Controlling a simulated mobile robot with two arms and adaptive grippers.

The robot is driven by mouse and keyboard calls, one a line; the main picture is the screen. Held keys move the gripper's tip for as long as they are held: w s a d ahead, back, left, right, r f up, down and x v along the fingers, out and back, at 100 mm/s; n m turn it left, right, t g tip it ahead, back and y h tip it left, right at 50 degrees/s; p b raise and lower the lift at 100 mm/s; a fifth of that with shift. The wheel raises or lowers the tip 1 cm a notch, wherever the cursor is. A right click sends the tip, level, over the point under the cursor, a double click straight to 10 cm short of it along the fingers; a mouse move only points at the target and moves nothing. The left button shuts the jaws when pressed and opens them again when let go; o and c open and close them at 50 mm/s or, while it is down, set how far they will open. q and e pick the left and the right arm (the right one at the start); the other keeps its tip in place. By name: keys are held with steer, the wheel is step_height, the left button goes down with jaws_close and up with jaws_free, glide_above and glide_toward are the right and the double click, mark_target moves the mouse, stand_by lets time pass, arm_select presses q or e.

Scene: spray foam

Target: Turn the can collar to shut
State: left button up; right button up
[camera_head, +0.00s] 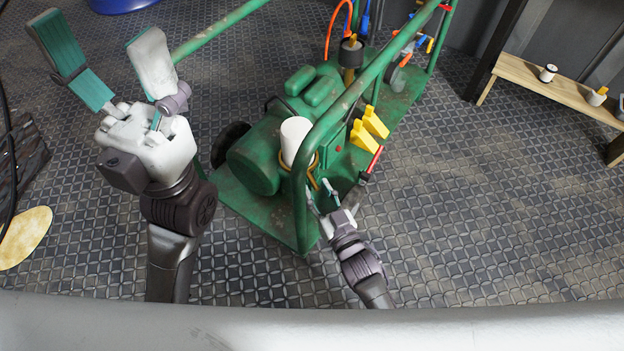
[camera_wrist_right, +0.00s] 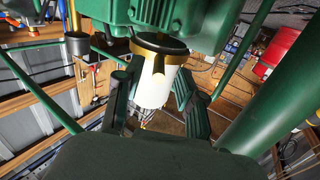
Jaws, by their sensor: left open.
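A white can (camera_head: 295,138) stands on the green machine, behind its green tube frame. In the right wrist view the can's white body (camera_wrist_right: 153,88) has a black collar (camera_wrist_right: 160,43) with a gold-coloured rim at one end. My right gripper (camera_head: 320,190) is beside the frame, close to the can. In the right wrist view its two dark fingers (camera_wrist_right: 155,95) are apart, one on each side of the white body; I cannot tell whether they touch it. My left gripper (camera_head: 97,40) is wide open and empty, to the left of the machine.
The green machine (camera_head: 262,160) has thick tube rails close to my right gripper. Yellow levers (camera_head: 366,130) and a red-handled valve (camera_head: 373,163) lie to the right of the can. A wooden bench (camera_head: 550,88) stands at the right. The patterned floor between is clear.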

steer(key=v, duration=0.8)
